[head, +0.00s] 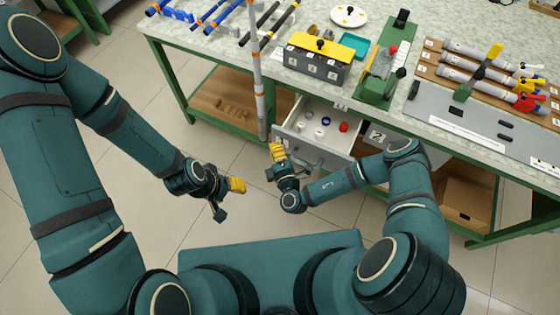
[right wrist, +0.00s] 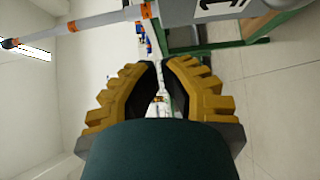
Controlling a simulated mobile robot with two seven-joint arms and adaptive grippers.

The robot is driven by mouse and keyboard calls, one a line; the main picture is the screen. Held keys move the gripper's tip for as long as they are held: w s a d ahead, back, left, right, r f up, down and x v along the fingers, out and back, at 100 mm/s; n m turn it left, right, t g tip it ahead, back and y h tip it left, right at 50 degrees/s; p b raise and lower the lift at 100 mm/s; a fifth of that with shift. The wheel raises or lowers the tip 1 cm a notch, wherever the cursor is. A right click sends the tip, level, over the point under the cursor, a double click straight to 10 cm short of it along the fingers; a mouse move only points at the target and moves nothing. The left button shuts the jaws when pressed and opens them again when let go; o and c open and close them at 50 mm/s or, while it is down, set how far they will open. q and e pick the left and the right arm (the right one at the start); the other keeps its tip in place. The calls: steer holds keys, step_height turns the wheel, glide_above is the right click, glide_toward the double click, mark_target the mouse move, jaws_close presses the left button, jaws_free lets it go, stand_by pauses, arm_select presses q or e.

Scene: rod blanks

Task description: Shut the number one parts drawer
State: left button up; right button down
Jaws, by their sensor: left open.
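The number one parts drawer is pulled out under the bench; its grey front (head: 298,148) faces me and small parts lie inside. Its front, with a "1" label, shows at the top of the right wrist view (right wrist: 232,8). My right gripper (head: 277,149) is at the left end of the drawer front, yellow fingers pointing toward the bench. In the right wrist view its fingertips (right wrist: 160,63) are close together with nothing visible between them. I cannot tell whether they touch the drawer. My left gripper (head: 232,197) is open and empty, left of the drawer and apart from it.
A grey pole with orange bands (head: 257,85) stands just left of the drawer. The bench top (head: 385,20) carries a yellow-topped box (head: 320,57), a green fixture (head: 378,75) and racks of rods. A cardboard box (head: 464,195) sits below right. Floor in front is clear.

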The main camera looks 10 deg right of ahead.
mark_target(280, 137)
arm_select(q)
steer(key=shift+s+f+b, duration=0.15)
steer(key=shift+f+b, duration=0.15)
steer(key=shift+f, duration=0.1)
arm_select(e)
steer(key=shift+w+d, duration=0.35)
steer(key=shift+w, duration=0.4)
steer(key=shift+w+d, duration=0.3)
steer(key=shift+w, duration=0.5)
steer(key=shift+w+d, duration=0.35)
steer(key=shift+w, duration=0.4)
